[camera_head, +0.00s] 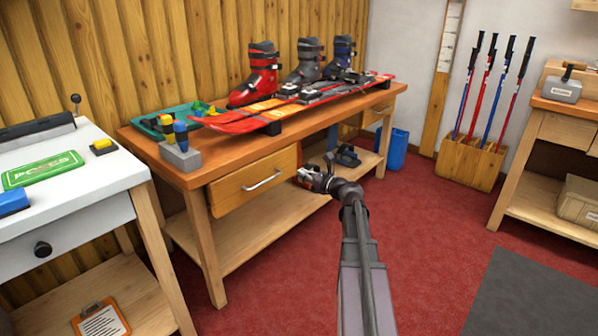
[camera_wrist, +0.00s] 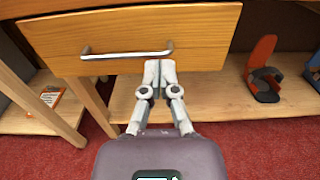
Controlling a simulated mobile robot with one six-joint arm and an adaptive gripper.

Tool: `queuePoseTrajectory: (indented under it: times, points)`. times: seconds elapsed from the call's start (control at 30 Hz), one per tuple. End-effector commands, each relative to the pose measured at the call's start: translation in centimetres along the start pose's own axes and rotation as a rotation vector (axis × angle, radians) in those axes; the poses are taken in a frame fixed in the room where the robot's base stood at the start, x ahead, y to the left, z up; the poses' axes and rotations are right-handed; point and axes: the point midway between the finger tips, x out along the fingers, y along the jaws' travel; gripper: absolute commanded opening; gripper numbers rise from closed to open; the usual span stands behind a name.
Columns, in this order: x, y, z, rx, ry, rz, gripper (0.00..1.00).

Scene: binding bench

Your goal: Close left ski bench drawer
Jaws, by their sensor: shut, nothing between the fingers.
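The ski bench (camera_head: 192,182) has an orange-brown top on wooden legs. Its left drawer (camera_head: 234,184) has a plain wooden front with a silver bar handle (camera_head: 262,181). The front appears to stand a little out from under the bench top, but how far is hard to tell. In the wrist view the drawer front (camera_wrist: 205,32) fills the upper middle, with the handle (camera_wrist: 127,53) across it. My gripper (camera_head: 306,178) is shut and empty, at the drawer's right side in the head view. Its fingertips (camera_wrist: 159,66) overlap the lower edge of the front, near the handle's right end; contact cannot be told.
Skis (camera_head: 262,118), ski boots (camera_head: 262,72) and a teal tray (camera_head: 150,122) stand on the bench top. Bindings (camera_wrist: 264,75) lie on the lower shelf (camera_wrist: 225,100). A white-topped bench (camera_head: 105,165) is close at left.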

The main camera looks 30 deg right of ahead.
Motion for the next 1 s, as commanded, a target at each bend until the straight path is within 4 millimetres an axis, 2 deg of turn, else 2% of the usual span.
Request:
queuePoseTrajectory:
  times: [0.7,1.0]
  points:
    - [10.2,0.0,0.0,0.0,0.0,0.003,0.0]
    - [12.8,0.0,0.0,0.0,0.0,0.002,0.0]
